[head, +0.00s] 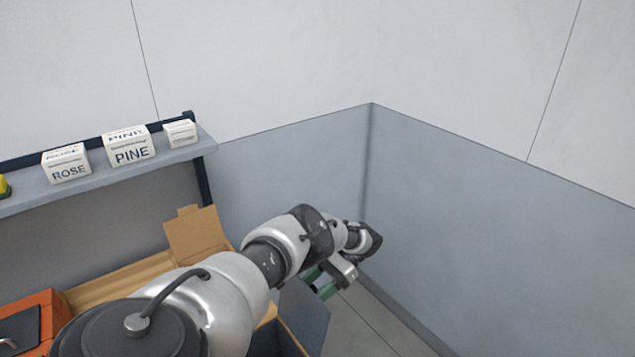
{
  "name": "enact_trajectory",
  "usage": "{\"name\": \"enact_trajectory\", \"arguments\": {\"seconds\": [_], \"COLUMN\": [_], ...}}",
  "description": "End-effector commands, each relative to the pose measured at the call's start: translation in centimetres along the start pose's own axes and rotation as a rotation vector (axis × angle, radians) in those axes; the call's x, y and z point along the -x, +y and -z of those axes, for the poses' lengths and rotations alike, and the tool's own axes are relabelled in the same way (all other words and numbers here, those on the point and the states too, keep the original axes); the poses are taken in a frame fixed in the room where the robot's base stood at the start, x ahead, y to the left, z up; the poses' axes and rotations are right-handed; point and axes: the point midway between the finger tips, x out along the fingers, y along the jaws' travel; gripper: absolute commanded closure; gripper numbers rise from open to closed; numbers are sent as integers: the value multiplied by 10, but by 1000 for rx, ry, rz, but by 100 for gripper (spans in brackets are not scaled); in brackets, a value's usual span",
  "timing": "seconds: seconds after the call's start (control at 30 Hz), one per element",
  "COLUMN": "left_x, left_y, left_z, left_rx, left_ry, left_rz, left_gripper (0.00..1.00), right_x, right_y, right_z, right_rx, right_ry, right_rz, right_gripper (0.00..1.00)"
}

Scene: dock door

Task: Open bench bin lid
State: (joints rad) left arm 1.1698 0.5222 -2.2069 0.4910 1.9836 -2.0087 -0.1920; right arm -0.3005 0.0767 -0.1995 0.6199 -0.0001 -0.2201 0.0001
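A dark blue bin-like box (291,344) shows at the bottom, at the right end of the bench. A blue-grey panel (305,316) stands beside it, partly behind my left arm; I cannot tell whether it is the lid. My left gripper (319,282) is beyond and above this panel, at the right of the bench end. Its two green-tipped fingers look apart, with nothing seen between them. My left arm hides much of the bench and part of the box. My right gripper is out of view.
The wooden bench top (112,284) holds an open cardboard box (195,235) and an orange case (44,308) with a dark panel. A shelf (105,180) above carries white boxes, including ROSE (66,164) and PINE (129,147). Grey walls meet at a corner (368,160); floor shows at right.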

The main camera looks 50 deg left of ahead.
Motion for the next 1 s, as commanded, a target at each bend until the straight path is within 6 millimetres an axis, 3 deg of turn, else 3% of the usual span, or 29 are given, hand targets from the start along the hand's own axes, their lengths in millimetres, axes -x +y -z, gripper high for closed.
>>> {"name": "enact_trajectory", "arguments": {"seconds": [0.27,0.5,0.8,1.0], "left_x": [4,19,54,72], "left_y": [-1,-1,62,94], "left_z": [-7,-40,-63,-76], "left_rx": [2,-1,-3,-1], "left_ry": [0,2,2,1], "left_rz": [-1,0,4,3], "left_gripper": [48,48,48,48], "right_x": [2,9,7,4], "right_y": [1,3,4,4], "right_z": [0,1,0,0], "right_rx": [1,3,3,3], "right_ry": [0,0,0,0], "right_rz": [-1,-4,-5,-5], "right_gripper": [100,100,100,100]}}
